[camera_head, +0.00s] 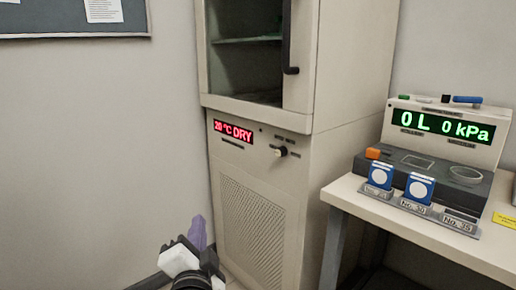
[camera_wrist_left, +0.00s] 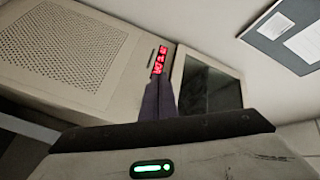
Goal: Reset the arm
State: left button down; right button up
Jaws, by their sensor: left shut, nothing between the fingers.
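My left gripper (camera_head: 198,228) shows at the bottom of the head view, with purple fingers pointing up in front of the cabinet's lower left edge. Its fingers are shut together with nothing between them. In the left wrist view the shut fingers (camera_wrist_left: 158,101) stand in front of the cabinet, near its red display. The beige cabinet (camera_head: 255,205) has a red display (camera_head: 233,131) reading 20 °C DRY and a knob (camera_head: 281,151). My right gripper is in neither view.
A white table (camera_head: 455,240) at the right bears a device with a green display (camera_head: 443,127) reading 0 L and 0 kPa. Blue-framed discs (camera_head: 418,188) stand in numbered holders at its front. A notice board (camera_head: 75,18) hangs at the upper left. The wall below is bare.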

pick_arm(q)
jog(key=s+a+f+n+g, duration=0.3)
jog(key=s+a+f+g, duration=0.1)
jog(key=s+f, duration=0.5)
jog(key=s+a+f+n+g, duration=0.3)
jog(key=s+a+f+g, duration=0.15)
jog(key=s+f, duration=0.4)
jog(key=s+f+n+g+h, duration=0.1)
jog(key=s+f+g, duration=0.25)
jog(key=s, duration=0.55)
jog(key=s+f+n+g+h, duration=0.15)
jog(key=s+f, duration=0.25)
jog(key=s, duration=0.4)
jog(key=w+d+f+t+h, duration=0.4)
jog(key=d+f+t, duration=0.1)
jog(key=d, duration=0.2)
notch_tip(320, 180, up, 9)
jog(key=a+y+p, duration=0.1)
jog(key=p, duration=1.4)
jog(key=shift+a+r+m+g, duration=0.2)
jog(key=shift+m+g, duration=0.15)
jog(key=shift+g, duration=0.1)
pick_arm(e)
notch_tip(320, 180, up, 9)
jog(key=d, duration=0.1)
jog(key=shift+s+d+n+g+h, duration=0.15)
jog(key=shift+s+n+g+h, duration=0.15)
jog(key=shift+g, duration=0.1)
